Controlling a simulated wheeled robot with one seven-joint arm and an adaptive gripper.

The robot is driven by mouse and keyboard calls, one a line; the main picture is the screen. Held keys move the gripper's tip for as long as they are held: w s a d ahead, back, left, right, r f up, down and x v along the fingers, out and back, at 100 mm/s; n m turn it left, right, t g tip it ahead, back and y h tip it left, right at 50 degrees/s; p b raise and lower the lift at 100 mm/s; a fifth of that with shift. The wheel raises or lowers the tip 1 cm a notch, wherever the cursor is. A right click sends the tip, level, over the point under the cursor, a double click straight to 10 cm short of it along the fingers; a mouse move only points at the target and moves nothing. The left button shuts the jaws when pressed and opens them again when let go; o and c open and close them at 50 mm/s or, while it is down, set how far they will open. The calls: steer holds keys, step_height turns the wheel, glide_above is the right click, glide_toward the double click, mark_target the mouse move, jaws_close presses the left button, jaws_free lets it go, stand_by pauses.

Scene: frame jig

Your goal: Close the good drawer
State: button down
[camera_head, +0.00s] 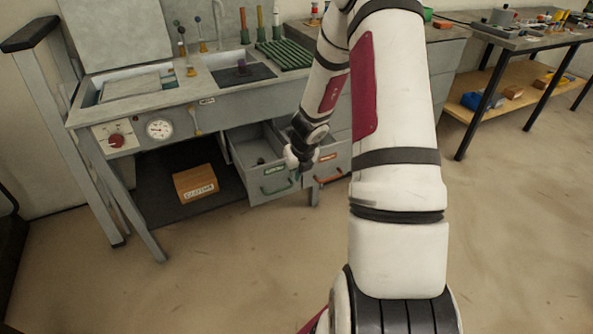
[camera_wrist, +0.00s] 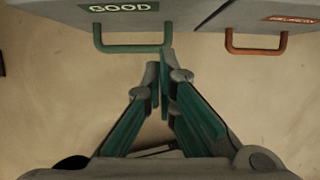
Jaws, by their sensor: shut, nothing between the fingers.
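The good drawer (camera_head: 262,188) is pulled out of the grey bench in the head view, with its inside showing. In the wrist view its front carries a green GOOD label (camera_wrist: 120,7) and a green bar handle (camera_wrist: 130,49). My gripper (camera_wrist: 160,68) is shut and empty, with its fingertips at the right end of that handle. I cannot tell whether they touch it. In the head view my gripper (camera_head: 303,166) is in front of the drawer's right side and hides part of it.
A second drawer (camera_head: 328,167) with a red-orange handle (camera_wrist: 257,51) is just to the right, its front close beside. A labelled cardboard box (camera_head: 195,184) sits on the low shelf at left. A workbench (camera_head: 515,43) stands at the far right. The floor in front is clear.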

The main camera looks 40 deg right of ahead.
steer(key=shift+w+d+r+p, duration=0.1)
steer(key=shift+w+d+p, duration=0.1)
steer(key=shift+w, duration=0.35)
steer(key=shift+w+d+r+p, duration=0.1)
steer(key=shift+w+p, duration=0.1)
steer(key=shift+w, duration=0.35)
steer(key=shift+w+d+r+p, duration=0.1)
steer(key=shift+w+d+p, duration=0.1)
steer(key=shift+w, duration=0.35)
